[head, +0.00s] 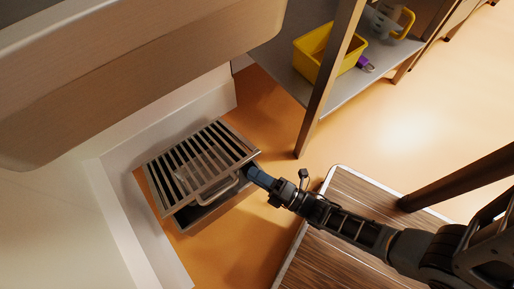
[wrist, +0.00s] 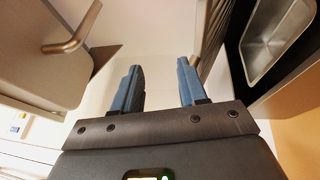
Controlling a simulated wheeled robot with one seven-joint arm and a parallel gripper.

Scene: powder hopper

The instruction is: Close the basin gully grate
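The gully grate (head: 201,158) is a slatted metal lid in the left-middle of the head view. It sits raised at its front, with a dark gap between it and the metal basin (head: 212,208) below. A curved handle (head: 214,192) is on its front side. My gripper (head: 252,172), with blue fingers, is at the grate's right front corner; whether it touches cannot be told. In the wrist view my gripper (wrist: 158,85) has its two fingers apart with nothing clearly between them. A steel basin interior (wrist: 280,40) shows at the right there.
A pale wall and kerb (head: 130,215) border the grate on the left. A large beige body (head: 130,70) overhangs at upper left. A shelf (head: 380,75) with a yellow bin (head: 322,54) stands behind. A wooden platform (head: 335,240) lies under my arm. Orange floor is open at right.

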